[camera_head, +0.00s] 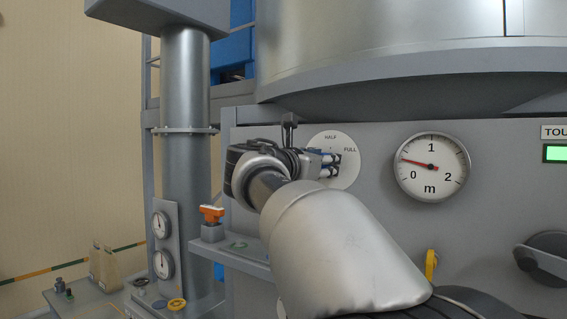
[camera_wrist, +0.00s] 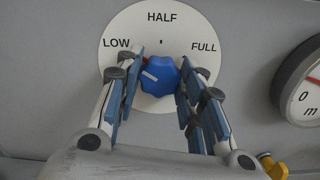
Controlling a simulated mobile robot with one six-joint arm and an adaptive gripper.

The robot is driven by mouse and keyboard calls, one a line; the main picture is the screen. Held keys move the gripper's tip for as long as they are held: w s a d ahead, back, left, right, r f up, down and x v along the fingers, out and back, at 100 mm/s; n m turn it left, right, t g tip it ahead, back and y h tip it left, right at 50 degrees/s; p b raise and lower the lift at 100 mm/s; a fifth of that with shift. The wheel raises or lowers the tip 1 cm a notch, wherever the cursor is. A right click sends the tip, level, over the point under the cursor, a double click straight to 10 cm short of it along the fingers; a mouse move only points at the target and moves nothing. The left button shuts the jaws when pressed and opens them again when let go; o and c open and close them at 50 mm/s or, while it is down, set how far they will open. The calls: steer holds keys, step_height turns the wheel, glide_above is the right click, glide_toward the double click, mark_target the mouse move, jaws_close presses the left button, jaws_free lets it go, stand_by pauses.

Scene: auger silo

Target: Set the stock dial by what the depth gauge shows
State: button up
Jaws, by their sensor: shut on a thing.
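The stock dial (camera_head: 345,142) is a white disc on the grey panel, partly hidden by my gripper (camera_head: 332,164). In the wrist view its plate (camera_wrist: 160,25) reads LOW at left, HALF on top and FULL at right. My gripper's fingers are shut on the blue knob (camera_wrist: 160,84) at its middle. The knob's white mark lies on its left, roughly towards LOW; a small red bit shows beside the left finger. The depth gauge (camera_head: 432,185) is a round dial in m, right of the stock dial. Its red needle points up-left, between 0 and 1, near midway.
A black rotary handle (camera_head: 545,258) and a yellow hanging item (camera_head: 431,264) are on the panel. An orange-topped item (camera_head: 211,214) stands on a grey ledge at left. Two small gauges (camera_head: 162,245) are on the column plate. The big silo (camera_head: 400,50) overhangs above.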

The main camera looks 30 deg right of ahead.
steer(key=m+b, duration=0.5)
steer(key=m, duration=0.6)
steer(key=m+b, duration=0.5)
steer(key=m, duration=0.7)
steer(key=shift+f+m, duration=0.2)
steer(key=shift+m, duration=0.1)
stand_by(0.4)
steer(key=o, duration=1.1)
steer(key=shift+c, duration=0.2)
steer(key=shift+a, duration=0.1)
